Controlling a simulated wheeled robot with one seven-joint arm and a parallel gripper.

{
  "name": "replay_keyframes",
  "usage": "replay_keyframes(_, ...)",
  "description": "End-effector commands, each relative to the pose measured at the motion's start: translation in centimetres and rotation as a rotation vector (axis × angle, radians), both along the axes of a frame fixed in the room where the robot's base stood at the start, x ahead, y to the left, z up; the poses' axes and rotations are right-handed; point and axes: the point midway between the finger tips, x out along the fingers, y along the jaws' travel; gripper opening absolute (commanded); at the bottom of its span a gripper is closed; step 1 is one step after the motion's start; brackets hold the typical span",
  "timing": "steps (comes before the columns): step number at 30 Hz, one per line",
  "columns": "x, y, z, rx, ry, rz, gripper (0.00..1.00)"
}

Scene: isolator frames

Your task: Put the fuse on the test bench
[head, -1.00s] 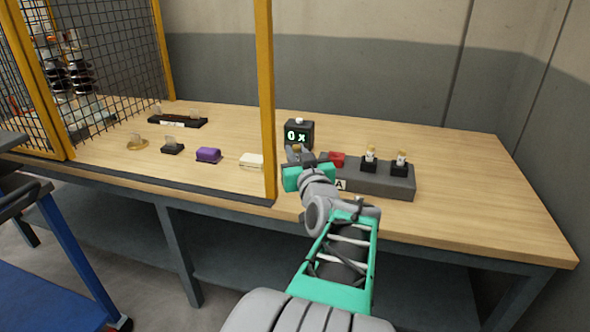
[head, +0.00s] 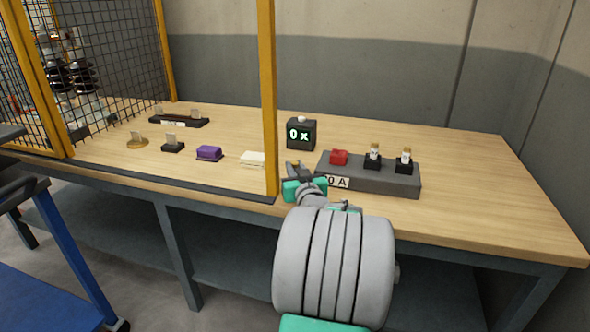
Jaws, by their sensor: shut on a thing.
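My gripper (head: 297,167) is just left of the grey fuse block, above the front part of the wooden bench (head: 465,175). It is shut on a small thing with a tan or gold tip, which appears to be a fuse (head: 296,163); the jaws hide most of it. The grey block (head: 350,181) has a label ending in "0 A" (head: 338,182), partly hidden by my gripper. Two upright white fuses with gold caps, a middle one (head: 375,151) and a right one (head: 406,154), stand in black holders on it. A red block (head: 339,157) sits at its left end.
A black meter reading "0 x" (head: 301,134) stands behind my gripper. A yellow post (head: 266,100) rises close on the left. Beyond it lie a white piece (head: 252,158), a purple block (head: 209,153) and small holders. The bench's right side is clear.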

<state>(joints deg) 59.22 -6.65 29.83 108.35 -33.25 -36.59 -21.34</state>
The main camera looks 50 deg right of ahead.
Motion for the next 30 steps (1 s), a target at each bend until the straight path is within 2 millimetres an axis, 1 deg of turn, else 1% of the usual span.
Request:
replay_keyframes(2,0.0,0.0,-0.4,0.000,0.000,0.000,0.00)
replay_keyframes(3,0.0,0.0,-0.2,0.000,0.000,0.000,0.22)
replay_keyframes(10,0.0,0.0,-0.2,0.001,0.001,0.000,0.40)
replay_keyframes(17,0.0,0.0,-0.1,0.001,0.001,0.000,0.40)
replay_keyframes(20,-0.1,0.1,0.4,0.001,0.001,0.000,0.40)
replay_keyframes(23,-1.7,1.0,0.2,0.002,0.001,-0.003,0.40)
replay_keyframes(30,-7.1,4.4,0.2,0.001,-0.001,-0.005,0.40)
